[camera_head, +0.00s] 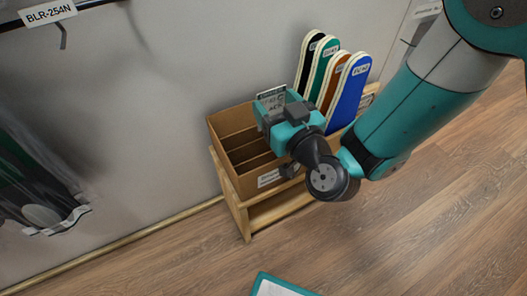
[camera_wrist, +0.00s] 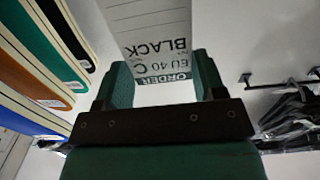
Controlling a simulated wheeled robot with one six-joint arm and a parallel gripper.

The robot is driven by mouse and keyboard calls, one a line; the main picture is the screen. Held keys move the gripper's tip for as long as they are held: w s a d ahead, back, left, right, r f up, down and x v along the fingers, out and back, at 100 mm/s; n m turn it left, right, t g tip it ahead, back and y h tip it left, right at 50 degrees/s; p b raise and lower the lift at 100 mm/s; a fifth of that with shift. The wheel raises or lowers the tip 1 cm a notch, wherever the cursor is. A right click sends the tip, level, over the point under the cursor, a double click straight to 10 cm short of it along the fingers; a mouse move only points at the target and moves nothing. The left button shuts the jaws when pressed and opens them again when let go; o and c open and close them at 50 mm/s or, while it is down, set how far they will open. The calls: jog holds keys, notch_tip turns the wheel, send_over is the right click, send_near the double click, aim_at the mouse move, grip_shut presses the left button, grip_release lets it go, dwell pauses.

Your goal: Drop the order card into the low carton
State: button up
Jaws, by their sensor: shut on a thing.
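The order card (camera_wrist: 150,25) is pale, with the printed words "ORDER", "EU 40" and "BLACK". It is held between the fingers of my gripper (camera_wrist: 163,78), which are shut on it. In the head view the card (camera_head: 270,94) stands up from the gripper (camera_head: 274,106), near the back right of the low carton. The low carton (camera_head: 260,180) is open brown cardboard with dividers inside and a white label on its front. My gripper covers the carton's right part, so I cannot tell whether the card is inside its rim.
The carton stands on a low wooden bench (camera_head: 240,215) against a grey wall. A labelled hanger rail (camera_head: 48,14) is at upper left. The wooden floor in front is mostly clear.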

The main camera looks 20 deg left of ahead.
jog(key=f+b, duration=0.4)
jog(key=f, duration=0.1)
jog(key=shift+s+a+f+b, duration=0.1)
jog(key=shift+s+a+b, duration=0.05)
jog(key=shift+a+b, duration=0.2)
jog(key=o, duration=1)
jog(key=shift+d, duration=0.1)
jog(key=shift+c, duration=0.2)
